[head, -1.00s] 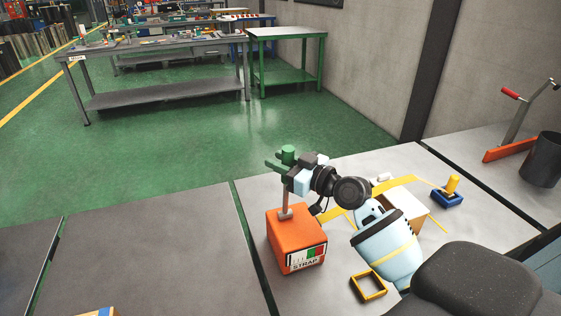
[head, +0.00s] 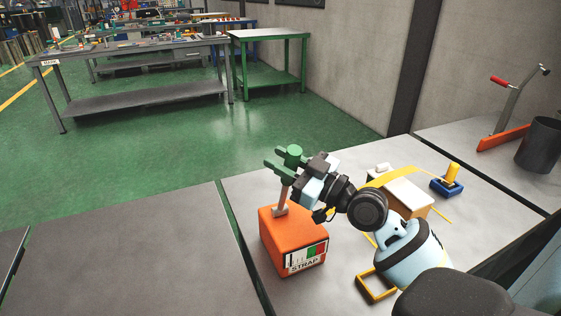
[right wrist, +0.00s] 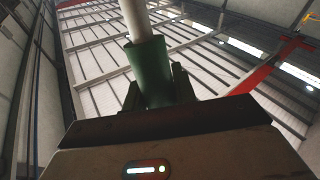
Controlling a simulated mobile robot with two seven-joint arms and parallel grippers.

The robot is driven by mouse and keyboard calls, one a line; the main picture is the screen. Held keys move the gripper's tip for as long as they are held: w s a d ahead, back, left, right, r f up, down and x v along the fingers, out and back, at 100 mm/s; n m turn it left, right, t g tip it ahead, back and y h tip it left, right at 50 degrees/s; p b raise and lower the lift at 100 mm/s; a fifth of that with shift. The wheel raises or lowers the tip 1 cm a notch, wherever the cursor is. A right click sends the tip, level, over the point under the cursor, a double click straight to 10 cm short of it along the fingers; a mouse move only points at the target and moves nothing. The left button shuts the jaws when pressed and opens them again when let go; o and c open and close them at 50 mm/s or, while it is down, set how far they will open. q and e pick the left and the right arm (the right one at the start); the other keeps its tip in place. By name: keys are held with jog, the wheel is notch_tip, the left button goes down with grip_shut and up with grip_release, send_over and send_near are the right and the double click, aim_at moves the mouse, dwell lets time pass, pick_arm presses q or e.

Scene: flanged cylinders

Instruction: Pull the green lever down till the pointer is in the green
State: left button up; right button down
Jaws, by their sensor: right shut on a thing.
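The green lever handle (head: 294,152) tops a metal rod that rises from an orange box (head: 284,238) marked STRAP. The lever stands nearly upright, leaning a little right. My right gripper (head: 284,160) is shut on the green handle. The handle also shows between the fingers in the right wrist view (right wrist: 150,72), with the pale rod beyond it. The box's front has a gauge panel (head: 308,254) with white, red and green fields; its pointer is too small to place surely. My left gripper is not in view.
Right of the box are a yellow frame (head: 375,286), a cardboard box (head: 408,200) with a white top, and a blue holder (head: 445,188) with a yellow piece. A dark cylinder (head: 538,146) stands farther right. The grey surface left of the box is clear.

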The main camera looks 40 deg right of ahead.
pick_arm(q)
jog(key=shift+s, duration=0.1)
pick_arm(e)
jog(key=c, duration=1.1)
grip_release()
jog(key=shift+c, duration=0.2)
pick_arm(q)
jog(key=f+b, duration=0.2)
jog(key=b, duration=0.1)
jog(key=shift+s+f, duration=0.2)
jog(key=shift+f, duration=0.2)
pick_arm(e)
jog(key=v, duration=0.8)
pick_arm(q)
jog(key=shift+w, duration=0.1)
